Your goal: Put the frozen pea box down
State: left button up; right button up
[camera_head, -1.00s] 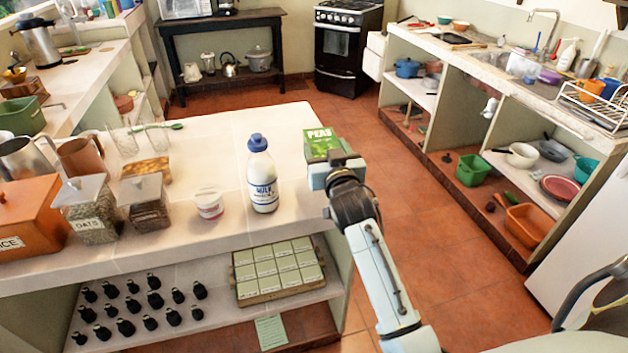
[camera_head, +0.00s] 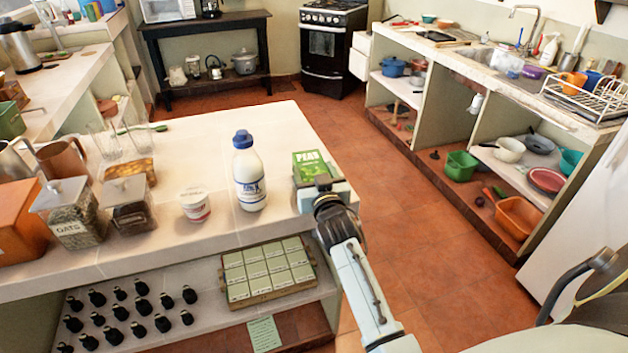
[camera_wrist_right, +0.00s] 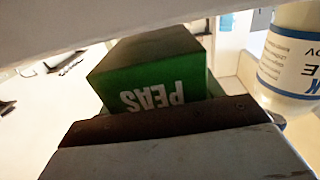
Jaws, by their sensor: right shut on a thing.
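The green frozen pea box (camera_head: 311,165), marked PEAS, stands roughly upright at the right end of the pale counter (camera_head: 225,135). My right gripper (camera_head: 318,186) is shut on its lower part, seen from the near side. In the right wrist view the box (camera_wrist_right: 155,80) sits against the gripper finger (camera_wrist_right: 165,122), its lettering upside down. I cannot tell whether the base of the box touches the counter. My left gripper does not show.
A milk bottle (camera_head: 248,172) stands just left of the box, and also shows in the right wrist view (camera_wrist_right: 292,55). A white tub (camera_head: 194,205) and jars are further left. A tray (camera_head: 268,273) lies on the shelf below.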

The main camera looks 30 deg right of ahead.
jog(key=shift+f, duration=0.6)
jog(key=shift+f, duration=0.2)
jog(key=o, duration=1.2)
jog(key=shift+f+b, duration=0.1)
jog(key=shift+b, duration=0.2)
jog(key=v, duration=0.9)
jog(key=p+v, duration=0.1)
jog(key=v, duration=0.3)
jog(key=shift+s+a+r, duration=0.1)
jog(key=shift+a+r, duration=0.2)
jog(key=shift+r, duration=0.05)
